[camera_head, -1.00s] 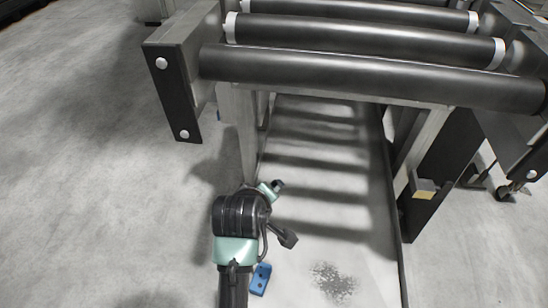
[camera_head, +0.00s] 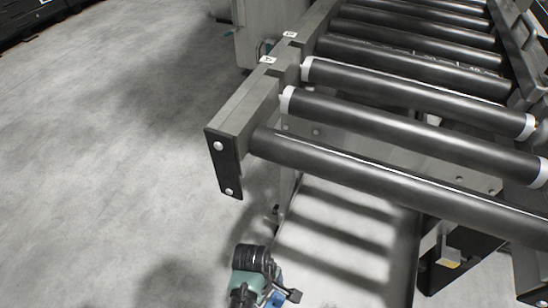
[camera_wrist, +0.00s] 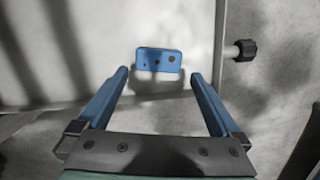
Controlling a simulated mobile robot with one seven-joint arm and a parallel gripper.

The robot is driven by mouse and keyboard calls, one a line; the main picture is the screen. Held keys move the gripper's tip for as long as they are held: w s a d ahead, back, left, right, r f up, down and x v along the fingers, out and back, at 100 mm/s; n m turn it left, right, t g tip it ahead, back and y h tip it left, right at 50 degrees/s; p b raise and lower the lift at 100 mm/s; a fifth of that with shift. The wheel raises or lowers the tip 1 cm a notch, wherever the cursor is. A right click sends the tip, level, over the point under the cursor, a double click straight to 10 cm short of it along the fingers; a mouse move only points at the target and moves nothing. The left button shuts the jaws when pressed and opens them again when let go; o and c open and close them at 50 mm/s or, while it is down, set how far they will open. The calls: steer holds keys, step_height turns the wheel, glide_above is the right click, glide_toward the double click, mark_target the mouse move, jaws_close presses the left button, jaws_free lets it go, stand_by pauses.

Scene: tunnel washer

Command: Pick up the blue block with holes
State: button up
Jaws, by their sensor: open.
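The gap looks wider than the block, and I see no contact.
A roller conveyor (camera_head: 380,180) on a metal frame stands above and right of my arm in the head view. A bar with a black knob (camera_wrist: 242,50) juts out right of the block in the wrist view. The floor (camera_head: 100,180) at left is clear.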

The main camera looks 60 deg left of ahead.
mark_target(273, 305)
steer(key=f+b, duration=0.1)
steer(key=f, duration=0.1)
steer(key=f+b, duration=0.1)
steer(key=f, duration=0.1)
steer(key=d+f+b, duration=0.1)
steer(key=f, duration=0.2)
steer(key=shift+w, duration=0.3)
steer(key=c, duration=1.1)
